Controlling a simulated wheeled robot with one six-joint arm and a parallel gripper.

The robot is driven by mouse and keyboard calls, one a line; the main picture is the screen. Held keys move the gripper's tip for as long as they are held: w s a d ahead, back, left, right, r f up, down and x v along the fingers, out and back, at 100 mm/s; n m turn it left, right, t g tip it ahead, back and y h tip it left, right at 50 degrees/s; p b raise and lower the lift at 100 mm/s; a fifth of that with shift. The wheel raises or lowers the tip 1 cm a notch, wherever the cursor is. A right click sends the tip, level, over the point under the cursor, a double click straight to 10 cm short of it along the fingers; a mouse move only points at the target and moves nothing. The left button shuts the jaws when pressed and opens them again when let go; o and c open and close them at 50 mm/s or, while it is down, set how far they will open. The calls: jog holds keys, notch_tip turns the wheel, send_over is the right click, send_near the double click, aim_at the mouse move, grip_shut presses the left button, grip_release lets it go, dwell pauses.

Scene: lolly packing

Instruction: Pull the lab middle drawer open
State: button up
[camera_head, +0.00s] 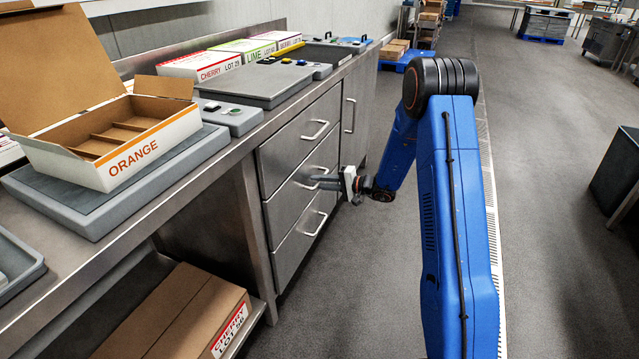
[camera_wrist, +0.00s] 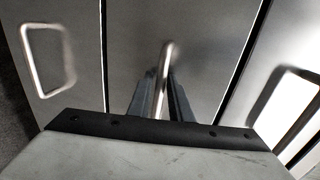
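The lab middle drawer (camera_head: 285,207) is the middle of three steel drawers under the bench in the head view, its front looking flush with the others. My gripper (camera_head: 318,182) is at this drawer's bar handle (camera_head: 304,186). In the wrist view the drawer front (camera_wrist: 215,50) fills the middle, and the handle (camera_wrist: 166,62) runs between my two dark fingers (camera_wrist: 164,90). The fingers lie close along both sides of the handle and look shut on it. The exact contact is partly hidden.
The upper drawer handle (camera_head: 315,130) and lower drawer handle (camera_head: 316,223) are close above and below. A cupboard door (camera_head: 355,115) stands beyond the drawers. An orange carton (camera_head: 150,150) is on the bench. The floor (camera_head: 365,290) before the drawers is clear.

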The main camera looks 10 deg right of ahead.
grip_shut()
jog(key=f+v, duration=0.3)
jog(key=v, duration=1.1)
jog(key=d+f+v, duration=0.1)
jog(key=f+v, duration=0.2)
jog(key=v, duration=1.2)
jog(key=shift+s, duration=0.4)
jog(key=shift+d, duration=0.15)
grip_release()
jog(key=v, duration=1.7)
jog(key=shift+d, duration=0.2)
jog(key=shift+s, duration=0.1)
